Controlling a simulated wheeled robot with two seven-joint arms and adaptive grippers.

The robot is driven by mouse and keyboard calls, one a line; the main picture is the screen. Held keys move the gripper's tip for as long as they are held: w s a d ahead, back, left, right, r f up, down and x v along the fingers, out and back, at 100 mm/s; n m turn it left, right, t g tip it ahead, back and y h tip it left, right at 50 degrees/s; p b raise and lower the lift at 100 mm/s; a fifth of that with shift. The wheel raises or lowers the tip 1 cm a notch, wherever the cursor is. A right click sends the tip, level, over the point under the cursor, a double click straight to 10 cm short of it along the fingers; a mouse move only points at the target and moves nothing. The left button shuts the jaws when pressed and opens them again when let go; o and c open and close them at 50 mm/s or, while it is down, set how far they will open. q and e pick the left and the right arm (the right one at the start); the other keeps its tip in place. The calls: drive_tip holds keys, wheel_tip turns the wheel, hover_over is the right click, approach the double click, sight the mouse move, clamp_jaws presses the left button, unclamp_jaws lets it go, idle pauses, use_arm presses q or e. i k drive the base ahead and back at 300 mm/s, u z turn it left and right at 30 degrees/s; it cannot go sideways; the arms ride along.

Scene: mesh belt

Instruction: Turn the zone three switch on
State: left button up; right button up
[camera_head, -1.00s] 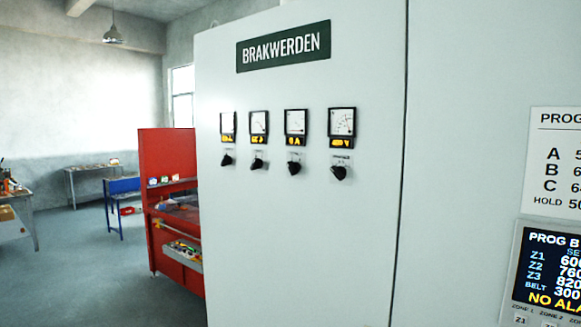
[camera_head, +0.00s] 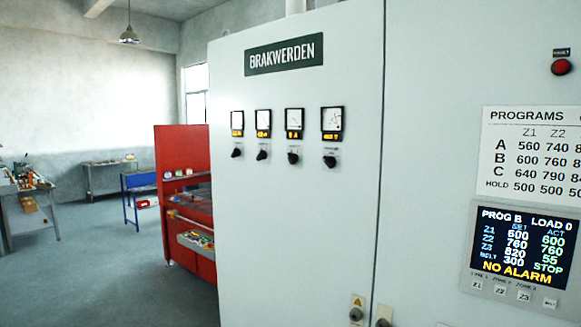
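A pale grey control cabinet (camera_head: 290,220) stands ahead with several black rotary switches in a row, each under a dial meter. From the left, the third switch (camera_head: 293,158) sits under the third meter (camera_head: 294,122). The switch labels are too small to read, so I cannot tell which is zone three. On the right, a display (camera_head: 522,245) shows Z3 with 820 set and 55 actual, belt STOP and NO ALARM. A small key marked Z3 (camera_head: 523,296) is in the row below it. Neither gripper is in view.
A red round button (camera_head: 561,67) and a programs chart (camera_head: 535,155) are at the right. A black knob (camera_head: 356,314) is low on the cabinet. A red workstation (camera_head: 182,150) stands left of the cabinet. Grey floor (camera_head: 100,270) is open at the left.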

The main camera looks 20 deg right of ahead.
sight(293, 158)
drive_tip(key=z, duration=0.25)
drive_tip(key=i, duration=0.95)
drive_tip(key=u, duration=0.75)
